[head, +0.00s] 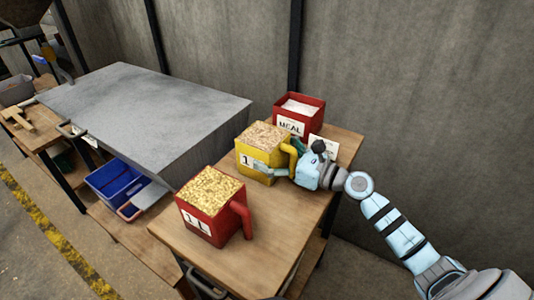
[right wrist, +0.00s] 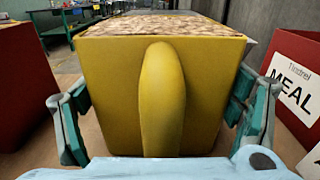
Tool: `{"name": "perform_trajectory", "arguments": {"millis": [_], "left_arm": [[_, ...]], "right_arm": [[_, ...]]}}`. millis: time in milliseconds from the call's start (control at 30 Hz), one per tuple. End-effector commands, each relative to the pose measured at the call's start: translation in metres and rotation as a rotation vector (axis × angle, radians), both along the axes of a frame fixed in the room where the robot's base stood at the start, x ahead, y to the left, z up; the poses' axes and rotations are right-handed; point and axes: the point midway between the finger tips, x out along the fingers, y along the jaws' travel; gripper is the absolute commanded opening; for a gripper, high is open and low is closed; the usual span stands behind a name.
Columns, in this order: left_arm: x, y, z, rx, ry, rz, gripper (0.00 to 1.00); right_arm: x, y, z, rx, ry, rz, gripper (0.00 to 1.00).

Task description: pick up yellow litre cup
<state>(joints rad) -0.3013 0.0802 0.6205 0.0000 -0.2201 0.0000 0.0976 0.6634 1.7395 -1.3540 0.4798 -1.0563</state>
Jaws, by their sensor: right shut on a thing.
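The yellow litre cup (head: 262,164) is a square yellow vessel labelled 1, full of brown grain, on the wooden table in the head view. Its handle faces my right arm. My right gripper (head: 284,165) comes in from the right and is shut on the cup's body, one finger on each side. In the right wrist view the yellow cup (right wrist: 110,100) fills the middle, its handle upright between the fingers of the right gripper (right wrist: 158,120). I cannot tell whether the cup's base touches the table. My left gripper is not in view.
A red cup (head: 210,210) with yellow grain stands at the front of the wooden table (head: 270,225). A red MEAL box (head: 299,112) stands behind the yellow cup. A large grey metal block (head: 150,105) is at the left, with a blue crate (head: 118,182) below it.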

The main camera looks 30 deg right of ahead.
Motion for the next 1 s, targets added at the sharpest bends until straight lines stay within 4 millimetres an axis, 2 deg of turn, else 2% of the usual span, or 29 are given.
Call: {"name": "perform_trajectory", "arguments": {"millis": [33,167,367,467,567,900,1000], "left_arm": [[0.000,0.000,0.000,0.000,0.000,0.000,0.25],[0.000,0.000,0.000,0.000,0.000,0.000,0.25],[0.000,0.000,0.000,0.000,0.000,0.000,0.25],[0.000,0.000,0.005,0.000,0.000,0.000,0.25],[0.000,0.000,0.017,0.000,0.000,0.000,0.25],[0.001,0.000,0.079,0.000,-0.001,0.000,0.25],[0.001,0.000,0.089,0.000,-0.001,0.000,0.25]], "right_arm": [[0.000,0.000,0.000,-0.001,-0.001,0.000,0.46],[0.000,0.000,0.000,-0.001,0.000,0.000,0.25],[0.000,0.000,0.001,-0.002,-0.001,0.000,0.24],[0.000,0.000,0.008,-0.002,-0.002,0.000,0.24],[0.000,-0.001,0.028,-0.003,-0.003,0.000,0.24],[0.000,0.000,0.151,-0.005,-0.006,0.000,0.24],[0.000,-0.001,0.177,-0.005,-0.006,0.000,0.24]]}}
